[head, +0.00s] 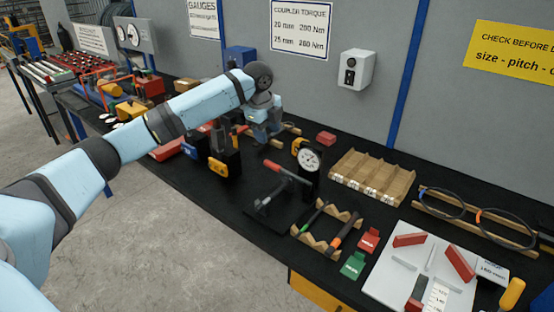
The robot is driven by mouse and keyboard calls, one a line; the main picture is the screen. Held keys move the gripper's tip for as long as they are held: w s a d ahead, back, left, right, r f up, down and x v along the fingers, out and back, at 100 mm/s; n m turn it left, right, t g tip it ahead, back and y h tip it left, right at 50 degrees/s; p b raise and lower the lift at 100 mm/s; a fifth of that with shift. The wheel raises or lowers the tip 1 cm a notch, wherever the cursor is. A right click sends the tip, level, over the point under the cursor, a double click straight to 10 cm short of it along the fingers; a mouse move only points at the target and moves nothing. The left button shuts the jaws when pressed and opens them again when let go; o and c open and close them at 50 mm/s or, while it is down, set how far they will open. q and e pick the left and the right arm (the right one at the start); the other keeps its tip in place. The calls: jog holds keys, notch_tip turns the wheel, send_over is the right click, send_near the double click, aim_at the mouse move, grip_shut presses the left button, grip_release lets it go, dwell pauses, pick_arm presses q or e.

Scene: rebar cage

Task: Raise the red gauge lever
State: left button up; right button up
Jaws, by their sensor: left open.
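The red gauge lever (288,172) is a red-handled bar on a dark bracket on the black bench. My left arm reaches in from the left and bends down at the wrist. My left gripper (263,138) is low over the bench, behind and left of the lever and apart from it. It is open; its fingers are small and partly hidden by the wrist. My right gripper is not in view.
A wooden rack (371,180) stands right of the gauge. In front are wooden V-supports with bars, a green tag (353,265) and a red tag (369,241). A pale board (425,270) with red blocks is at right. Dark tools with yellow labels (218,167) stand left of the lever.

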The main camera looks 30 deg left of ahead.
aim_at(273, 164)
pick_arm(q)
jog(key=f, duration=0.4)
jog(key=w+f, duration=0.1)
jog(key=f, duration=0.3)
jog(key=w+f, duration=0.1)
jog(key=f, duration=0.3)
jog(key=shift+w+d+f, duration=0.1)
jog(key=shift+w+f, duration=0.15)
jog(key=shift+f, duration=0.05)
grip_shut()
